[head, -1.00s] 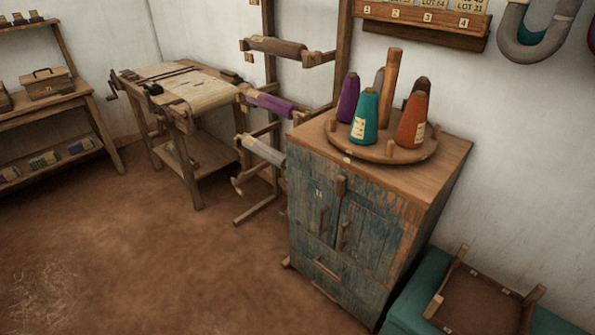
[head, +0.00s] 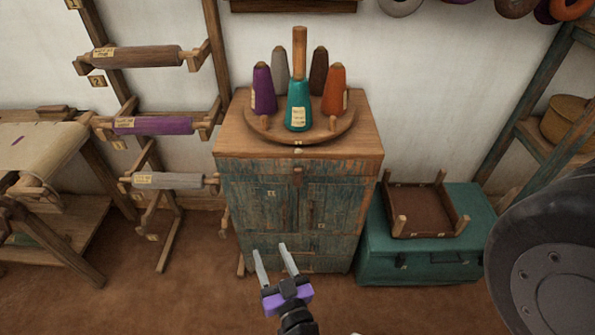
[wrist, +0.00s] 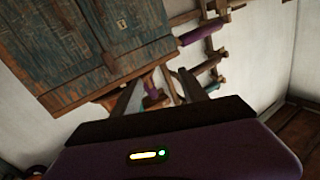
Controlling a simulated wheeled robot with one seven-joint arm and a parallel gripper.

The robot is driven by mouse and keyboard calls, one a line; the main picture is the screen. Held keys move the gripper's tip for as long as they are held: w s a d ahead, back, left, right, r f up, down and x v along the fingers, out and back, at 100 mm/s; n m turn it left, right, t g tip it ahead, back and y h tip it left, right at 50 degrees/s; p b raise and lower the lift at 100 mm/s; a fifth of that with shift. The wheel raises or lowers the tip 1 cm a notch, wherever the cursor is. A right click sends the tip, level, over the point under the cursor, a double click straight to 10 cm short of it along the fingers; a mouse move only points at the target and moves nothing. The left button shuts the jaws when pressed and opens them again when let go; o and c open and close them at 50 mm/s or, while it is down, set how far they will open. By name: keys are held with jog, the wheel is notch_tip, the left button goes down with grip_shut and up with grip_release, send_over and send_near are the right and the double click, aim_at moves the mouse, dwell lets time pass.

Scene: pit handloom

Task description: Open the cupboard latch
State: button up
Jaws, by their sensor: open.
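The cupboard (head: 255,210) is a worn blue-green wooden cabinet with two doors, a drawer front below and a brown wooden top. The latch (head: 297,176) is a small wooden piece at the top of the seam between the doors, and it looks small from here. My gripper (head: 271,249) is open and empty, in front of the cupboard's lower part and well below the latch in the head view. In the wrist view the cupboard doors (wrist: 75,45) are tilted at upper left, beyond the open fingers (wrist: 158,88); I cannot make out the latch there.
Several yarn cones stand on a round wooden stand (head: 262,128) on the cupboard top. A teal chest (head: 430,262) with a brown tray (head: 428,215) stands right of the cupboard. A rack of rollers (head: 150,57) stands left. The brown floor (head: 190,290) in front is clear.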

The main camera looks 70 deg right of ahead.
jog(key=w+d+m+g+h+p, duration=0.2)
jog(key=w+d+g+h, duration=0.1)
jog(key=d, duration=0.7)
jog(key=m+g+h, duration=0.1)
jog(key=g, duration=0.2)
send_near(298, 175)
jog(key=shift+p+x, duration=0.4)
jog(key=shift+x, duration=3.85)
jog(key=shift+r, duration=0.1)
grip_shut()
